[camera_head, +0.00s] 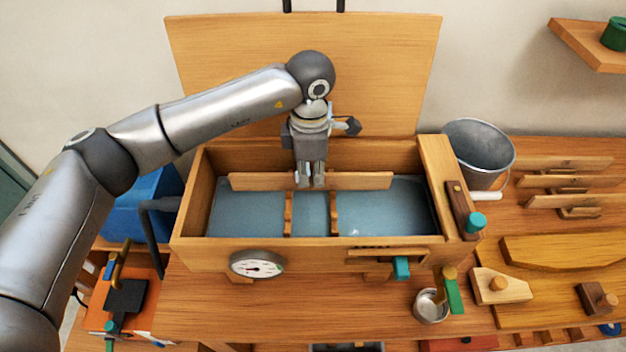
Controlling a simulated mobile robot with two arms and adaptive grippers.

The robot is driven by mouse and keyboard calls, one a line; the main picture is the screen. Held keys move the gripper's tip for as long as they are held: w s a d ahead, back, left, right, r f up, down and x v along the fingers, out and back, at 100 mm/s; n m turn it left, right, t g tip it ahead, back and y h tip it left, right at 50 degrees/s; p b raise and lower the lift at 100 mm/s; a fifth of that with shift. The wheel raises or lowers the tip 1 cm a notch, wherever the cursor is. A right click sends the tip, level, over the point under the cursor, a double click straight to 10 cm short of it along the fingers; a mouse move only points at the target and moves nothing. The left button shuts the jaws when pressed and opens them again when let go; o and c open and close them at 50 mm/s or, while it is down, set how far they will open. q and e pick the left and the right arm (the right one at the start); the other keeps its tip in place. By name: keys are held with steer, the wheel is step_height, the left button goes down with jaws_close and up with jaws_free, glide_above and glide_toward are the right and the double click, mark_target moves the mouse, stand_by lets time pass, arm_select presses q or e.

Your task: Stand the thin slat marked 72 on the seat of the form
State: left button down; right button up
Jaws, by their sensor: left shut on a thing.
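My left gripper (311,184) reaches down into an open wooden box and is shut on the middle of a long thin slat (355,181). The slat runs left to right above or on two notched wooden supports; I cannot tell whether it touches them. No number on it is legible. At the right, a board (525,312) with shaped wooden blocks looks like the form; its seat cannot be made out for certain. My right gripper is not in view.
The box (190,215) holds bluish water, and its lid (305,65) stands open behind. A dial (257,265) and clamp are on its front. A metal bucket (478,150), several racked slats (570,182) and a small metal cup (430,307) stand to the right.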

mark_target(311, 174)
arm_select(q)
steer(key=shift+r+p, duration=0.7)
steer(key=shift+r, duration=1.55)
step_height(311, 174, up, 8)
steer(key=p, duration=0.3)
steer(key=shift+r, duration=0.15)
